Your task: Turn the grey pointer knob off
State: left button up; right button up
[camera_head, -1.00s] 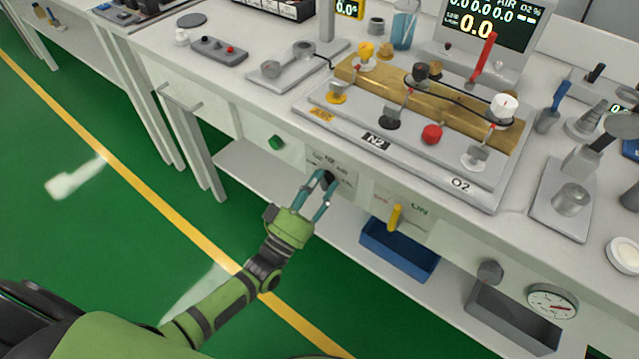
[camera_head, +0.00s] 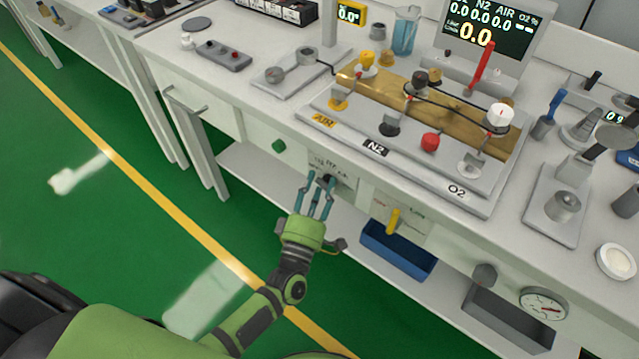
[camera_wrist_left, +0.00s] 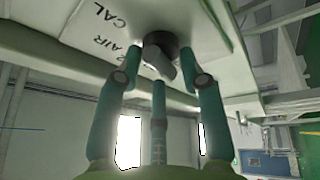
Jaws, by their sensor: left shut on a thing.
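The grey pointer knob (camera_wrist_left: 161,58) sits on a white panel on the front of the bench, with a dark round base and printed labels, AIR and CAL among them. In the left wrist view its pointer is between the fingertips of my left gripper (camera_wrist_left: 161,56). In the head view my left gripper (camera_head: 321,179) reaches up to the panel, and its teal fingers partly hide the knob (camera_head: 328,180). The gripper is shut on the knob. The exact label that the pointer faces cannot be read. My right gripper is not in view.
A lower shelf (camera_head: 255,182) runs beneath. The bench top above holds a brass manifold (camera_head: 440,115) with valves.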

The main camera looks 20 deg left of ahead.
pick_arm(q)
jog(key=shift+a+n, duration=0.1)
jog(key=shift+n, duration=0.6)
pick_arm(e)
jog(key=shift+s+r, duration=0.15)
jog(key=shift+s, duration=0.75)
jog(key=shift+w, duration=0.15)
pick_arm(q)
jog(key=o, duration=0.9)
jog(key=shift+c, duration=0.2)
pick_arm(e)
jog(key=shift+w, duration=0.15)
pick_arm(q)
jog(key=shift+s+f, duration=0.1)
jog(key=shift+s, duration=0.05)
jog(key=v, duration=1.1)
jog(key=shift+s, duration=0.4)
